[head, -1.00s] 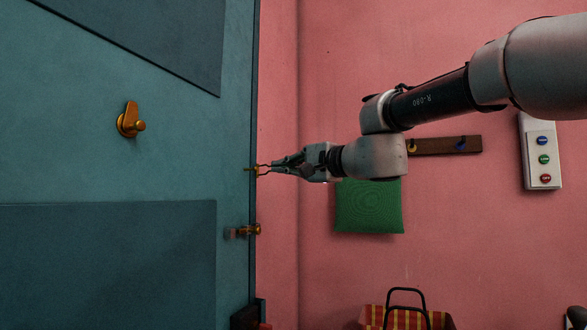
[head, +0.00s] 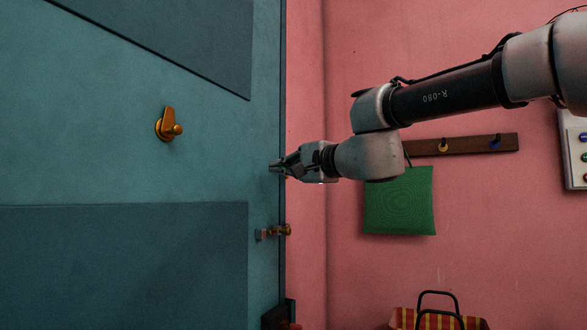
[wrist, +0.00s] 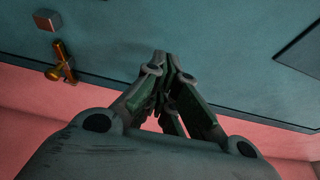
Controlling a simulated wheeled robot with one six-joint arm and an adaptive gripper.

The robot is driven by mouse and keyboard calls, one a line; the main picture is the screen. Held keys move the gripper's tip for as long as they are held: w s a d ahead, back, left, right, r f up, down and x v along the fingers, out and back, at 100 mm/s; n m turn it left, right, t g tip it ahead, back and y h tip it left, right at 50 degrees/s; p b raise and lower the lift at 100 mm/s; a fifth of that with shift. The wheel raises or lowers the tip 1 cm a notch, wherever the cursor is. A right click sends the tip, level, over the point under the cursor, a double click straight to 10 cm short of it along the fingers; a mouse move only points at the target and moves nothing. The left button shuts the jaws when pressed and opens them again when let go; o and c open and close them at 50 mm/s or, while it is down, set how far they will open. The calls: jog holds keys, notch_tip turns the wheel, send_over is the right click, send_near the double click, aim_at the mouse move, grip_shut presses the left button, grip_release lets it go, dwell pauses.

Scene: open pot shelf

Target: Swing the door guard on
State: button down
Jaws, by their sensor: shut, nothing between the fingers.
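The blue-green door (head: 120,165) fills the left of the head view. A brass fitting (head: 281,230), which looks like the door guard, sits at the door's edge beside a small greyish block (head: 261,235). In the wrist view the same fitting (wrist: 61,64) shows as a short bar with a knob, at upper left, apart from the fingers, with the block (wrist: 47,20) near its end. My gripper (head: 273,168) is shut and empty, at the door's edge above the fitting in the head view. I cannot tell whether its tips touch the door.
A brass turn-piece with a knob (head: 169,125) is on the door face. On the pink wall (head: 375,60) are a dark hook rail (head: 470,145), a hanging green cushion (head: 399,201) and a white button panel (head: 575,150). A striped bag (head: 440,319) is below.

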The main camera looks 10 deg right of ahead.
jog(key=shift+w+a, duration=0.25)
jog(key=shift+a, duration=0.75)
